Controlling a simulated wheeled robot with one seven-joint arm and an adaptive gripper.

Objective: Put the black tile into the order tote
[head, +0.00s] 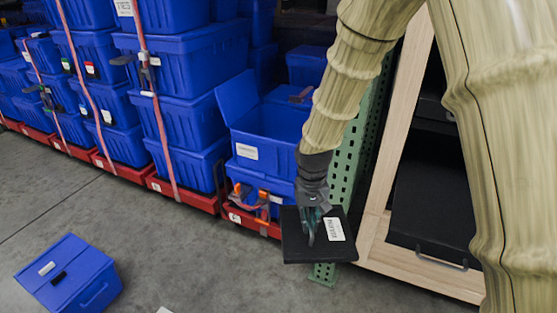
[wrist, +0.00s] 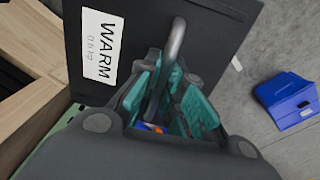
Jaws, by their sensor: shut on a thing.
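The black tile (head: 300,249) is a flat square with a white label and a metal bar handle; the wrist view shows the tile (wrist: 210,40) with a label reading "WARM". My gripper (head: 311,222) is shut on the tile's handle; its teal fingers (wrist: 168,105) close around the bar in the wrist view. The tile hangs in the air in front of the tote stack by the green post. A blue tote (head: 262,152) with its lid raised stands on that stack, left of my arm. Which tote is the order tote is not legible; the open tote's inside is mostly hidden.
Strapped blue tote stacks (head: 185,120) on red dollies (head: 180,193) line the left and back. A closed blue tote (head: 70,275) lies on the floor at lower left. A green perforated post (head: 350,160) and a wooden frame (head: 398,130) stand close right.

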